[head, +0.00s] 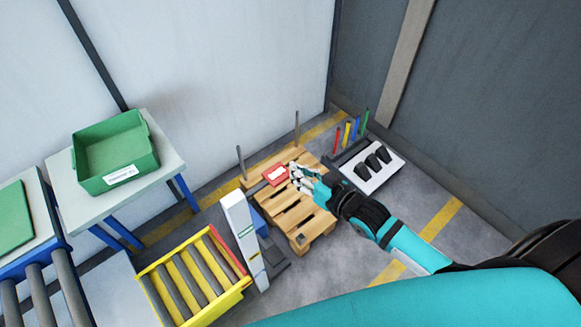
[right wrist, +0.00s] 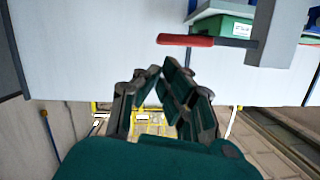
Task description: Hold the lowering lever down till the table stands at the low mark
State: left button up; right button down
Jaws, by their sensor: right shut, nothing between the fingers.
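My right gripper (head: 303,178) is shut and empty over the wooden pallet in the head view. A red flat piece with a white patch (head: 276,174) lies beside its fingertips. In the right wrist view, a lever with a red grip (right wrist: 185,40) and a grey rod shows above the closed fingers (right wrist: 160,75); I see no clear contact. A low yellow-framed roller table (head: 190,278) stands at the lower middle, beside a white upright post (head: 240,232) with small markings. I cannot read the low mark. My left gripper is out of view.
The wooden pallet (head: 290,218) has upright posts at the back. A green bin (head: 118,150) stands on a side table at left. A white panel with black pieces (head: 385,178) and several coloured rods stands at right.

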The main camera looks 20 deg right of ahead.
jog(key=b+v, duration=0.1)
jog(key=v, duration=0.5)
jog(key=shift+r, duration=0.2)
jog(key=shift+s, duration=0.1)
jog(key=s+d+f+g+h, duration=0.2)
jog(key=d+f, duration=0.1)
jog(key=f, duration=0.7)
jog(key=s+d+f+m+g+h, duration=0.1)
jog(key=s+d+f, duration=0.15)
jog(key=f, duration=0.75)
jog(key=s+d+f+g+h, duration=0.2)
jog(key=s+d+f, duration=0.1)
jog(key=f, duration=0.6)
jog(key=s+a+f+g, duration=0.3)
jog(key=s+f+g, duration=0.1)
jog(key=s+f, duration=0.6)
jog(key=s+a+f+n+g+h+b, duration=0.1)
jog(key=s+f+g, duration=0.3)
jog(key=s+f, duration=0.7)
jog(key=s+a, duration=0.1)
jog(key=s, duration=0.5)
jog(key=shift+a+n, duration=0.3)
jog(key=shift+a, duration=0.1)
